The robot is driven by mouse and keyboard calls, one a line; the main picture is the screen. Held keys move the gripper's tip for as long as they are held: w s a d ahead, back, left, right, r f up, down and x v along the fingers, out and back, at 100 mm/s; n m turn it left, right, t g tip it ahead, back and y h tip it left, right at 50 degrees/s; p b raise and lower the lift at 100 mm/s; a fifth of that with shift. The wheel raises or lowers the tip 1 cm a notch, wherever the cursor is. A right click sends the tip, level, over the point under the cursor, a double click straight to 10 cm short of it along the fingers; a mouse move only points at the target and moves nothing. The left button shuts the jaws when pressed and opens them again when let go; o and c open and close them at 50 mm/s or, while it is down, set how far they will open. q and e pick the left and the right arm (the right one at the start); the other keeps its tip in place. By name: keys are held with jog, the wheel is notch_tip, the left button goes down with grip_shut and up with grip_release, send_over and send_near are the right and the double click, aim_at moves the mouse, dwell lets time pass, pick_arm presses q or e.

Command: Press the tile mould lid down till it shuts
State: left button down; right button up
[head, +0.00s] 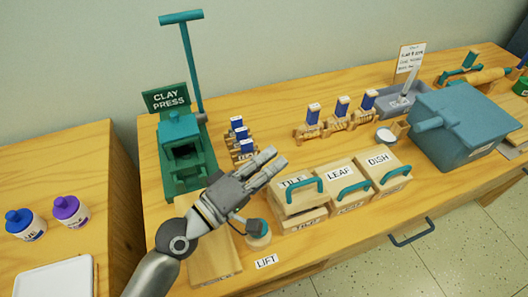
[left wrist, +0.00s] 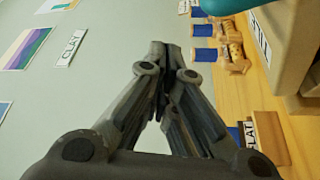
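The tile mould is a pale wooden box with a lower base (head: 304,221) and a lid (head: 294,202) with a teal handle (head: 305,187). The lid stands tilted above the base, with a dark gap between them at the front. My left gripper (head: 275,158) is just left of and behind the lid, apparently not touching it, its fingers together and empty. In the left wrist view the fingertips (left wrist: 165,52) meet, and the TILE label (left wrist: 259,34) shows at the right. My right gripper is out of view.
The leaf mould (head: 345,199) and dish mould (head: 385,176) stand closed to the right. Several stamps (head: 241,140) are behind the gripper. The green clay press (head: 180,150) stands left. A LIFT label (head: 266,261) lies at the front, and a blue-grey bin (head: 460,130) stands right.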

pick_arm(q)
jog(key=shift+m+h, duration=0.3)
jog(key=shift+m, duration=0.5)
jog(key=shift+s+d+f+b, duration=0.2)
jog(key=shift+s+d+f, duration=0.1)
jog(key=shift+s, duration=0.45)
jog(key=shift+s+d+f+b, duration=0.15)
jog(key=shift+s+f, duration=0.2)
jog(key=shift+s, duration=0.35)
jog(key=shift+s+d+f+b, duration=0.2)
jog(key=shift+s+d+f, duration=0.1)
jog(key=shift+s, duration=0.45)
jog(key=v, duration=1.2)
